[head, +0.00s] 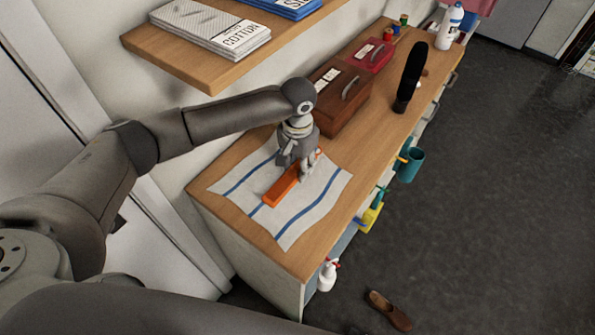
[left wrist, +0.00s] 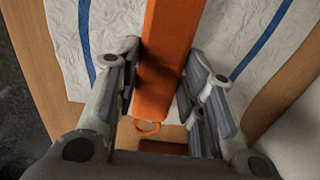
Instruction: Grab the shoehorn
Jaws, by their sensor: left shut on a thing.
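The orange shoehorn (head: 281,187) lies over a white towel with blue stripes (head: 323,189) near the front end of the wooden counter. In the left wrist view the shoehorn (left wrist: 170,60) runs between the two fingers, with a small loop at its near end. My left gripper (head: 306,172) points down over the shoehorn's far end and is shut on it. The left gripper (left wrist: 157,95) also shows in the left wrist view. Whether the shoehorn is lifted off the towel I cannot tell. My right gripper is not in view.
A brown box (head: 340,95) and a red box (head: 371,54) stand behind the towel. A black upright object (head: 410,75) stands to their right. A wooden shelf (head: 180,62) overhangs the counter's left side. A brown shoe (head: 388,310) lies on the floor.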

